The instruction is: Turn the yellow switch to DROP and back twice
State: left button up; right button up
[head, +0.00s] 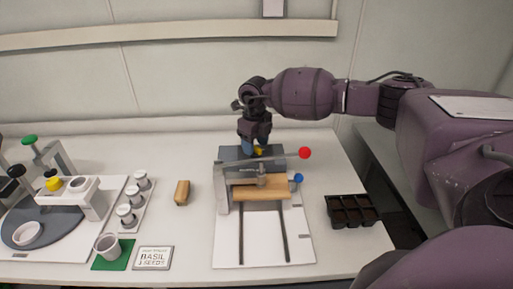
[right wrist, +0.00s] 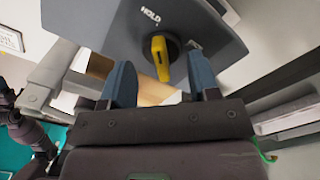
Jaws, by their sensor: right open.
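The yellow switch (right wrist: 161,58) sits on the dark grey panel (right wrist: 120,22) of the press, below the printed word HOLD, in the right wrist view. A black line shows along the switch, close to upright in that picture. In the head view the switch (head: 259,151) is a small yellow spot, mostly hidden by my right gripper (head: 251,147). My right gripper (right wrist: 163,85) is open, its two blue fingers either side of the switch in the picture, with no clear contact. The word DROP cannot be read. My left gripper is not in view.
The press has a lever with a red ball (head: 304,153), a blue knob (head: 298,178) and a wooden block (head: 262,189). A black cell tray (head: 351,211) stands right, a wooden piece (head: 182,192) left. A BASIL SEEDS card (head: 153,258) lies front left.

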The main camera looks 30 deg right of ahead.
aim_at(255, 146)
jog(key=shift+d+r+p, duration=0.1)
jog(key=shift+r+p, duration=1.35)
jog(key=shift+r, duration=1.6)
jog(key=shift+f, duration=0.1)
